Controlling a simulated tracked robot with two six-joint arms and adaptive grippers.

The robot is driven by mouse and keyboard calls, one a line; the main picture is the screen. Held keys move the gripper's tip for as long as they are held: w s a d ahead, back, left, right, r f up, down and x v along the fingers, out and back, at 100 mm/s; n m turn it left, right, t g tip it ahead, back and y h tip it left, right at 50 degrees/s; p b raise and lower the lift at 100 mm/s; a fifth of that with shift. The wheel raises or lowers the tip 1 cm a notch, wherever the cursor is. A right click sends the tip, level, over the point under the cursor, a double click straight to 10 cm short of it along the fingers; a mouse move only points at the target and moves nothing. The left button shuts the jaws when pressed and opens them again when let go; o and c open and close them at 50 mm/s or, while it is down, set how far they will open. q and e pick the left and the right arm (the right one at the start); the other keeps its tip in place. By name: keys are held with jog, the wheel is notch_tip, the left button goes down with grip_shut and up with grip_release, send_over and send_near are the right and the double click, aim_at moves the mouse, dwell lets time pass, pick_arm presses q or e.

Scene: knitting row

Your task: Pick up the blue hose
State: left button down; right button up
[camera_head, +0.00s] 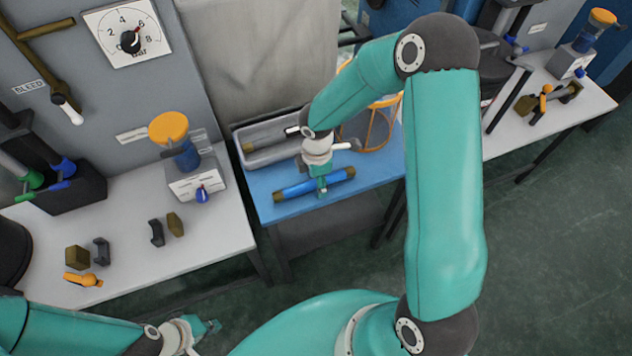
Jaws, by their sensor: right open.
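The blue hose (296,188), a short blue cylinder with brass-coloured ends, lies on the blue-topped table (268,211) at the centre. My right gripper (321,189) points down at the hose, right of its middle, and covers part of it. Its jaws are open. I cannot tell whether the fingers touch the hose. My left gripper (208,328) is low at the left, over the floor and away from the hose. It is small and seen from above, so its jaw state is unclear.
Behind the hose is a grey tray (240,134) with a dark rod inside. An orange-rimmed round basket (372,128) stands right of it. The left white bench (140,255) holds small clamps and an orange-topped device (190,165). Another white bench (520,130) is at the right.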

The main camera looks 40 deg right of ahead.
grip_shut()
jog(key=shift+r, duration=0.15)
